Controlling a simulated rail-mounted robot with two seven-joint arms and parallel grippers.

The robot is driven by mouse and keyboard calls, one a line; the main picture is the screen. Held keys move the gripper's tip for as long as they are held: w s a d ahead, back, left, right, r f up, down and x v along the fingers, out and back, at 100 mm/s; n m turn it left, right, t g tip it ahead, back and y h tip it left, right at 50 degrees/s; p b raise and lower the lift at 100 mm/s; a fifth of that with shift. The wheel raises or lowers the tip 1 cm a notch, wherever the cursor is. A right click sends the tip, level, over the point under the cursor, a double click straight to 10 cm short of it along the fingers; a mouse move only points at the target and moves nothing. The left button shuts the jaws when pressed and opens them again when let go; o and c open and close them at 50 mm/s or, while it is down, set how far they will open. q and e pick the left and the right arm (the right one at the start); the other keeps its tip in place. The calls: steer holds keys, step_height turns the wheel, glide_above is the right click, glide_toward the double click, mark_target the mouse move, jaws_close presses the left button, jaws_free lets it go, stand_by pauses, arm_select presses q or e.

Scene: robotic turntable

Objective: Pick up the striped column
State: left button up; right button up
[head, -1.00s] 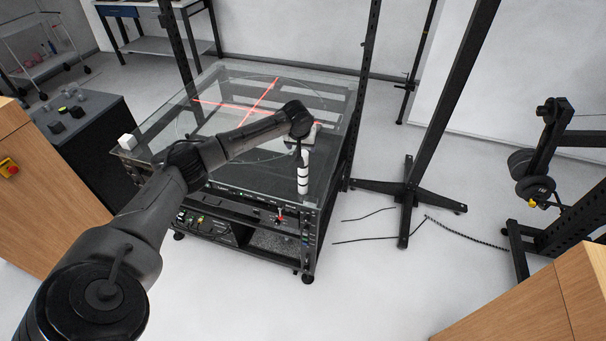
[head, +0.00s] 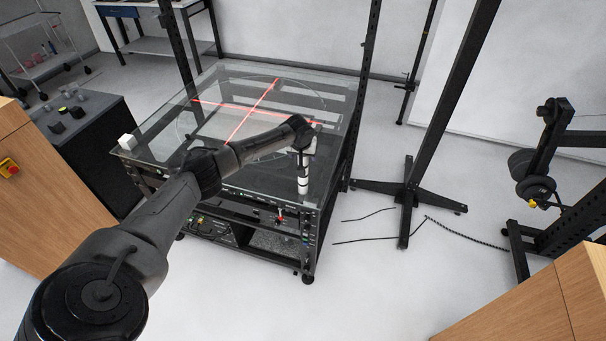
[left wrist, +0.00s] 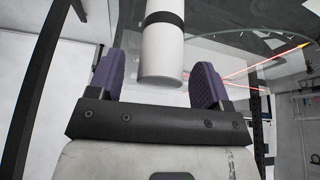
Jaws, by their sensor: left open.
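The striped column (head: 304,178), white with black bands, stands upright near the front right corner of the glass-topped turntable (head: 240,180). My left gripper (head: 303,150) is at the column's upper part, partly hidden by my own wrist. In the left wrist view, the left gripper (left wrist: 158,64) is open, with its purple-padded fingers on either side of the column (left wrist: 162,55). A gap shows beside each finger, and the column is not gripped. My right gripper is not in view.
A small white block (head: 127,142) sits at the glass's left corner. Red laser lines (head: 255,106) cross the glass. A black upright post (head: 440,130) stands right of the turntable. A dark cabinet (head: 95,145) is at left.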

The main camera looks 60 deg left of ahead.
arm_select(q)
steer(key=c, duration=1.3)
jaws_close()
steer(key=shift+r, duration=0.1)
